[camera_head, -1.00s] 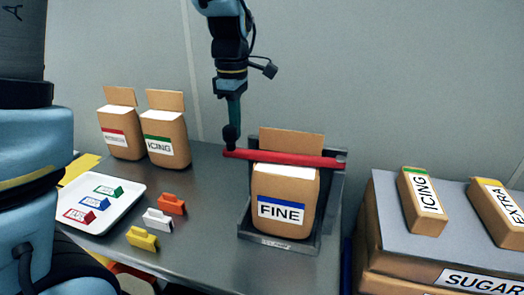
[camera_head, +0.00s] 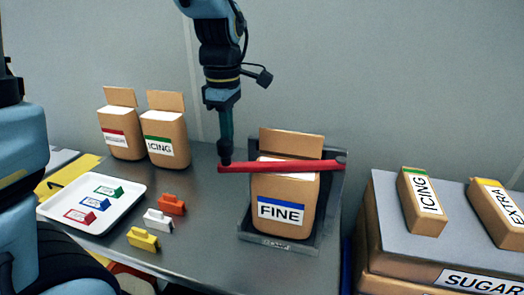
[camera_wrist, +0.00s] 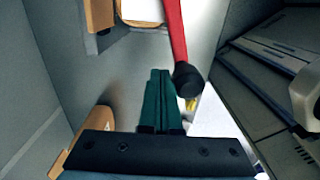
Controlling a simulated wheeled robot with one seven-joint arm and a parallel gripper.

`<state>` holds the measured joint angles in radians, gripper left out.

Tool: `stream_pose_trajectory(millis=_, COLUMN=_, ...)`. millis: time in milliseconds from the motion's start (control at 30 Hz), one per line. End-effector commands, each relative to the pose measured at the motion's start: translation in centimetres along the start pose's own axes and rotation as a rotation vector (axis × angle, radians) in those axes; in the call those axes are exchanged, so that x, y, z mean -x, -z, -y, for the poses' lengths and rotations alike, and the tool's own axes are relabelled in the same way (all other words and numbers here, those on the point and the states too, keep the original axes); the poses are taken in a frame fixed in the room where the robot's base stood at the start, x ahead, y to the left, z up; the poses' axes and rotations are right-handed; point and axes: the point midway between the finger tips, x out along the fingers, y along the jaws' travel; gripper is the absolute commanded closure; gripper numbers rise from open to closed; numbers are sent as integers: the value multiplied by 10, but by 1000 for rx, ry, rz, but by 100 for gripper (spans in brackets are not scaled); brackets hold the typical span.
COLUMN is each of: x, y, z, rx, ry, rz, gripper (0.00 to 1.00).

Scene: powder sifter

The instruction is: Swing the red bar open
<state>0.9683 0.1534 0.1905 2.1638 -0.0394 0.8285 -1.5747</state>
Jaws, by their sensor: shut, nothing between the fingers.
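The red bar (camera_head: 285,166) lies across the front of an open brown bag labelled FINE (camera_head: 283,212), which sits in a dark holder (camera_head: 328,195). The bar's right end meets the holder's right side. Its left end sticks out past the holder on the left. My gripper (camera_head: 225,158) points down at that left end, with its fingers shut and empty. In the wrist view the shut green fingers (camera_wrist: 158,78) are beside the red bar (camera_wrist: 174,30) and its dark end knob. Whether they touch it I cannot tell.
Two brown bags (camera_head: 165,135) stand at the back left. A white tray (camera_head: 130,195) with coloured tags and several clips (camera_head: 150,220) lie on the left. A SUGAR box (camera_head: 400,245) with bags on top stands right.

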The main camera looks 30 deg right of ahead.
Motion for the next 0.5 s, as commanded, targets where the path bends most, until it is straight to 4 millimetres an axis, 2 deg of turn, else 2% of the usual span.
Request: stream_pose_trajectory(millis=500, x=1, y=-9, z=34, rx=-2, ry=0, rz=0, gripper=100)
